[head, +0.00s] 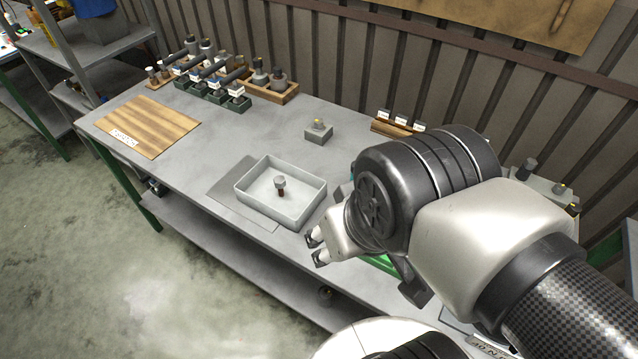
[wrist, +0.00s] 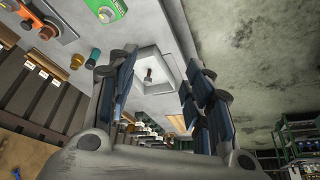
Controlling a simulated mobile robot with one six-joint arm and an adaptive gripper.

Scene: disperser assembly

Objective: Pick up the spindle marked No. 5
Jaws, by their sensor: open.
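Several dark spindle-like parts (head: 207,72) lie in labelled green holders (head: 238,105) at the back left of the bench in the head view. Their labels are too small to read, so I cannot tell which is No. 5. My gripper (head: 317,246) is open and empty at the bench's front side, right of the grey tray and well away from these holders. In the wrist view the two fingers of my gripper (wrist: 158,72) stand apart, with the tray seen beyond them.
The grey tray (head: 247,196) holds a small upright part (head: 280,184). A wooden board (head: 150,127) lies at left. A wooden rack (head: 282,97), a small grey block (head: 318,135) and a labelled wooden stand (head: 391,128) are along the back. Bench between board and tray is clear.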

